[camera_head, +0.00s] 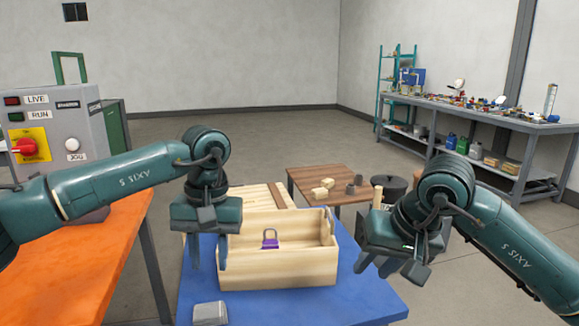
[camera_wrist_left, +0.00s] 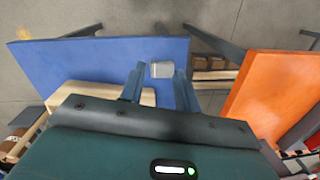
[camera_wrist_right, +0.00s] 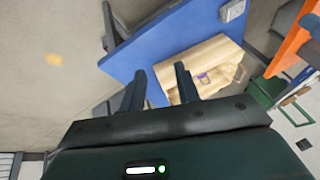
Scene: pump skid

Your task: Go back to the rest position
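My left gripper (camera_head: 208,257) hangs over the blue table, just left of the wooden box. Its fingers are apart with nothing between them, as the left wrist view (camera_wrist_left: 157,88) also shows. My right gripper (camera_head: 389,266) is beyond the right edge of the blue table, right of the wooden box. It is open and empty, also in the right wrist view (camera_wrist_right: 160,88). The open wooden box (camera_head: 290,272) sits on the blue table (camera_head: 345,302), with a purple padlock (camera_head: 270,240) inside. A grey block (camera_head: 210,312) lies on the table's front left part, below and apart from my left gripper.
A brown table (camera_head: 330,178) with small blocks is behind the wooden box. A long workbench (camera_head: 480,110) holds many parts. Open floor lies between.

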